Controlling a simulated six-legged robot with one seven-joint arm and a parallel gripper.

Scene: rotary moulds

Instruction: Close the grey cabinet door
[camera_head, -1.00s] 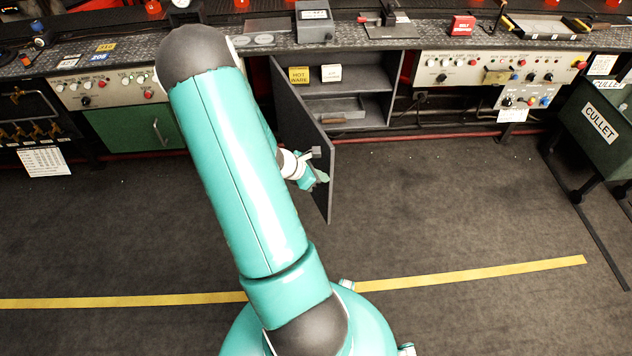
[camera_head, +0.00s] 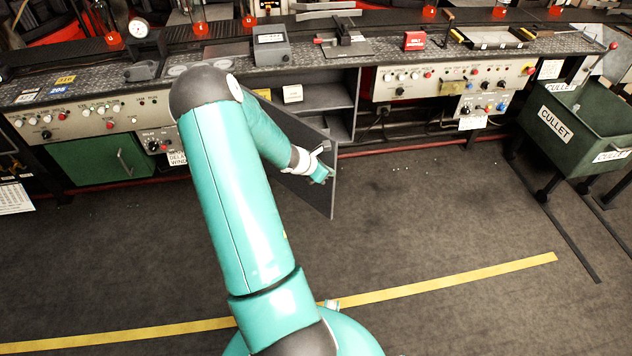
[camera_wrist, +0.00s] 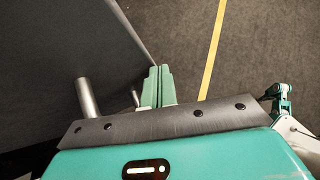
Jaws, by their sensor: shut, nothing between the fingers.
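The grey cabinet door (camera_head: 318,150) stands partly open. It is hinged at its left and its free edge points out toward me. The grey cabinet (camera_head: 340,95) behind it shows part of its shelves; the door hides the rest. My gripper (camera_head: 322,175) is at the door's outer face near the free edge, with its fingers shut and empty. In the wrist view the door (camera_wrist: 70,50) fills the upper left, and my shut fingertips (camera_wrist: 159,70) are close to its edge. A metal handle post (camera_wrist: 88,98) is left of the fingers. Whether the fingers touch the door is unclear.
A bench with control panels (camera_head: 455,82) runs along the back. A green cabinet front (camera_head: 100,158) is at left. A green cullet cart (camera_head: 590,125) stands at right. The floor (camera_head: 430,215) right of the door is clear, with a yellow line (camera_head: 450,283).

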